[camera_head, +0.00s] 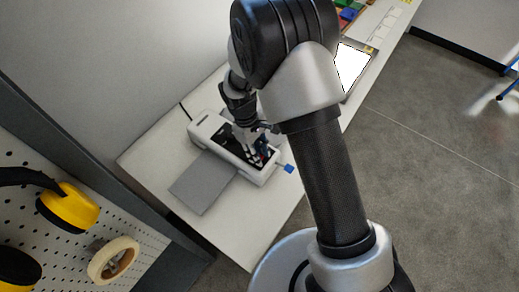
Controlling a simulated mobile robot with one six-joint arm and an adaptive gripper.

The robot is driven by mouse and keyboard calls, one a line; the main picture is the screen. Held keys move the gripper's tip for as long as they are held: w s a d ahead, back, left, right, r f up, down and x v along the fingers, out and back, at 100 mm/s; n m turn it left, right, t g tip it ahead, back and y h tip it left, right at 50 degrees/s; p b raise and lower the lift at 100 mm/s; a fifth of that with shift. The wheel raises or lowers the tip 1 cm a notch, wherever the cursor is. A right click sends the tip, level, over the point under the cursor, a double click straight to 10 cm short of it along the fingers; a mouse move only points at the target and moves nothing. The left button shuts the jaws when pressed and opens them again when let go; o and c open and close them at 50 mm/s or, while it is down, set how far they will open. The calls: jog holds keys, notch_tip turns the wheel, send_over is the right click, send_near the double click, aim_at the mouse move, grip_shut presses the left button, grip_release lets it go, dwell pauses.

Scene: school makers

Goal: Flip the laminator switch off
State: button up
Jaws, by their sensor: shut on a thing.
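The laminator (207,123) is a white, long device with a dark top panel, standing on the white table. My gripper (258,158) reaches down over the right end of its dark panel. The fingers are small and partly dark in this view. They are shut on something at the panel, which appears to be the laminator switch. The switch itself is mostly hidden by the fingers, so its position cannot be told. A small bit of red shows close by the fingertips.
A grey flat sheet or tray (202,183) lies at the laminator's front. A small blue item (289,169) sticks out at its right end. A white panel (352,66) and colored bins (348,14) are farther back. Yellow earmuffs (68,207) and a tape roll (113,260) hang on the pegboard at left.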

dwell(0.3)
jog(key=o, duration=1.1)
jog(key=shift+c, duration=0.2)
jog(key=v, duration=1.2)
jog(key=shift+r, duration=0.1)
